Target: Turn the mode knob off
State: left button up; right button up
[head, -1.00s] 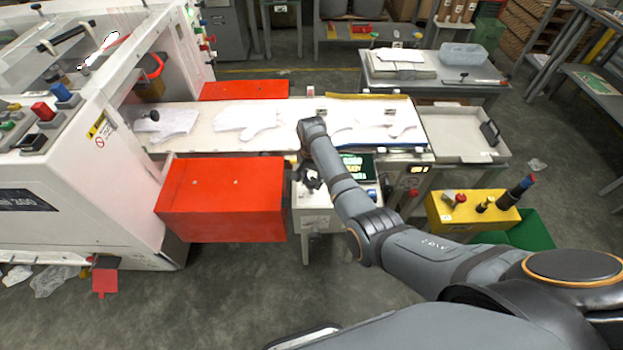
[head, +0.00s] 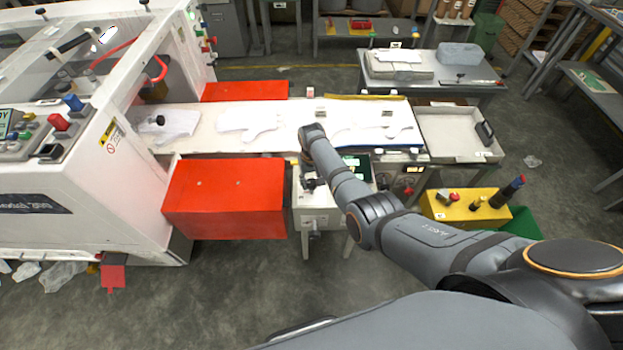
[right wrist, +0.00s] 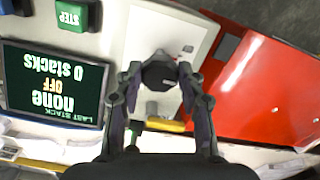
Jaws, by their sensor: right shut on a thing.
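The mode knob (right wrist: 158,72) is a dark, faceted knob on a white control panel (right wrist: 150,27). In the right wrist view it sits between the fingertips of my right gripper (right wrist: 157,82), which is shut on it. In the head view my right gripper (head: 311,183) is at the left part of the small control box (head: 317,214), and the knob cannot be made out there. The display (right wrist: 52,85) beside the knob shows "none", a yellow "OFF" and "0 stacks", upside down in the wrist view. My left gripper is not in view.
A green STEP button (right wrist: 72,15) sits near the display. A red box (head: 225,200) stands close left of the control box. White glove shapes (head: 248,122) lie on the conveyor behind. A yellow box (head: 465,207) with buttons stands to the right.

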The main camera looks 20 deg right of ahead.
aim_at(312, 183)
jog(key=shift+n, duration=1.1)
jog(key=shift+p, duration=0.3)
jog(key=o, duration=1.2)
jog(key=shift+r, duration=0.1)
notch_tip(312, 183, up, 12)
jog(key=shift+f, duration=0.1)
